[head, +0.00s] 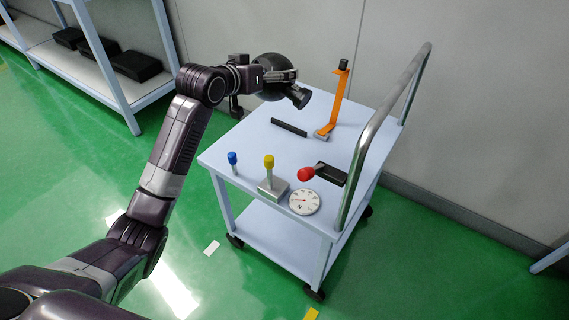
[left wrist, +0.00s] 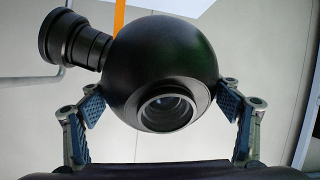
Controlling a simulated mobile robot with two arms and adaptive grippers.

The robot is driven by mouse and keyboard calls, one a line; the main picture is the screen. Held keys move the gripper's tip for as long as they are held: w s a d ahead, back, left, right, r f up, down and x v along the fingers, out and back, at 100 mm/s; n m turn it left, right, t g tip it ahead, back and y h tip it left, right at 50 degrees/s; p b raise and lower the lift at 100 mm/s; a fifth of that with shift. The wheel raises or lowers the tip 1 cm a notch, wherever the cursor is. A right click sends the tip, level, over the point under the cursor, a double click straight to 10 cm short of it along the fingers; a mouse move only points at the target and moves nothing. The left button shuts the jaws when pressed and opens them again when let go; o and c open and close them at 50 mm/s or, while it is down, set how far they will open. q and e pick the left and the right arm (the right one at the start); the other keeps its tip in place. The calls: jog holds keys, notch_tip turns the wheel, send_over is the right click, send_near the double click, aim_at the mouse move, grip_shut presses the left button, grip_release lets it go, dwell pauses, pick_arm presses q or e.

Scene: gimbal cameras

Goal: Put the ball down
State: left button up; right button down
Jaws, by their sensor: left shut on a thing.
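The ball is a black gimbal camera ball (head: 270,66) with a protruding lens barrel, seen at the far edge of the cart in the head view. In the left wrist view the ball (left wrist: 165,62) fills the middle, with one lens facing me and a longer barrel at its upper left. My left gripper (head: 268,82) is shut on the ball, with a blue-padded finger on each side of it in the wrist view (left wrist: 160,108). The ball appears above the cart top (head: 235,137); whether it touches anything is hidden. My right gripper is not in view.
On the cart stand an orange bracket (head: 339,98), a black bar (head: 289,128), blue (head: 232,158) and yellow (head: 269,163) knobs, a red-tipped part (head: 307,174) and a round dial (head: 304,202). A metal handle (head: 363,160) rises at right. The left middle of the top is clear.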

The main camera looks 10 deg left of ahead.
pick_arm(q)
jog(key=shift+w+a+n+y+b, duration=0.15)
jog(key=shift+w+y+b, duration=0.1)
jog(key=shift+w, duration=0.25)
jog(key=shift+w+a+n+y+b, duration=0.15)
jog(key=shift+w+b, duration=0.1)
jog(key=shift+w, duration=0.2)
jog(key=shift+w+f, duration=0.1)
jog(key=shift+f, duration=0.3)
jog(key=b, duration=0.3)
send_over(274, 143)
notch_tip(274, 143, down, 15)
notch_tip(274, 143, down, 3)
jog(key=shift+d+f+b, duration=0.1)
jog(key=shift+b, duration=0.35)
jog(key=shift+f, duration=0.45)
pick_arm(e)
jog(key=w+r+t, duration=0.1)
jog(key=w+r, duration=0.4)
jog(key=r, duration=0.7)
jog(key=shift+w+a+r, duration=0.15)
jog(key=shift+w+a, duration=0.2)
pick_arm(q)
jog(key=o, duration=1.6)
jog(key=shift+f, duration=0.2)
